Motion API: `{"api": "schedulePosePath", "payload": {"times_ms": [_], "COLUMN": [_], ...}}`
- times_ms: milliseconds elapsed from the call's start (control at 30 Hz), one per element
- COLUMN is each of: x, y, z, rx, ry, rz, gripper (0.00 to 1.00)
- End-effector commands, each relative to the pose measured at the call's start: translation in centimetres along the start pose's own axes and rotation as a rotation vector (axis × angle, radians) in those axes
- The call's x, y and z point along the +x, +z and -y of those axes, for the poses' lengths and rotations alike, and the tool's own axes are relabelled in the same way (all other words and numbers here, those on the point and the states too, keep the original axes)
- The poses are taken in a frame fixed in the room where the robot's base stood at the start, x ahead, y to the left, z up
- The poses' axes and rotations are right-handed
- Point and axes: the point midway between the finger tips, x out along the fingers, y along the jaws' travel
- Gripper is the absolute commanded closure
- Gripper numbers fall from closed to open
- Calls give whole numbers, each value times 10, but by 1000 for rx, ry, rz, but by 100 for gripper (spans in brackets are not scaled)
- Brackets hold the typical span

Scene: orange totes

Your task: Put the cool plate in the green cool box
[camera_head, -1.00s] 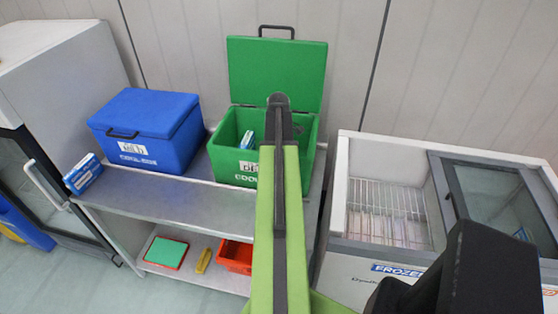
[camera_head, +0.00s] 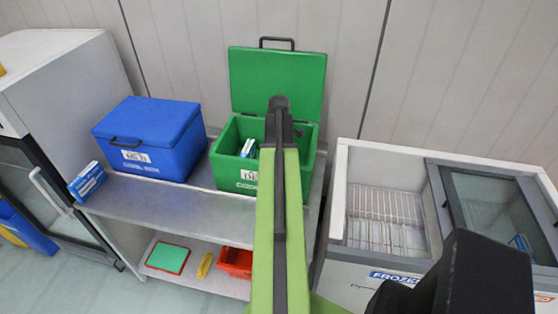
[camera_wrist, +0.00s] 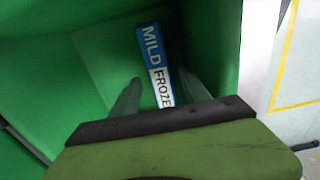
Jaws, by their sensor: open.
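The green cool box (camera_head: 230,178) stands on the upper shelf with its lid (camera_head: 278,80) raised. A blue-and-white cool plate (camera_head: 249,147) is inside the box, tilted. In the wrist view this plate (camera_wrist: 152,52) shows the words "MILD" and "FROZE" and lies between and beyond my fingers. My gripper (camera_wrist: 160,85) is open, with its fingers reaching into the box. Whether a finger touches the plate I cannot tell. In the head view my arm hides the gripper and part of the box.
A closed blue box (camera_head: 150,140) stands left of the green one, with another blue-and-white pack (camera_head: 87,181) beside it. A red bin (camera_head: 235,261) is on the lower shelf. A chest freezer (camera_head: 385,215) with a partly open glass top stands to the right.

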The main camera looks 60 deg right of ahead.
Motion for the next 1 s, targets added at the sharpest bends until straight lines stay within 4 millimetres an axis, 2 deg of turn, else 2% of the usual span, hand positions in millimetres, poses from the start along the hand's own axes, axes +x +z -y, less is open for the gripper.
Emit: {"api": "schedulePosePath", "payload": {"times_ms": [33,300,433,767,867,967,1000], "x": [-23,-81,-91,-89,-89,-89,-89], "y": [0,0,0,0,-22,-80,-110], "z": [0,0,0,0,11,42,62], "rx": [0,1,1,1,4,25,38], "ry": [0,0,0,0,0,0,0], "rz": [0,0,0,0,0,0,0], "gripper": [46,46,46,46,46,46,46]}}
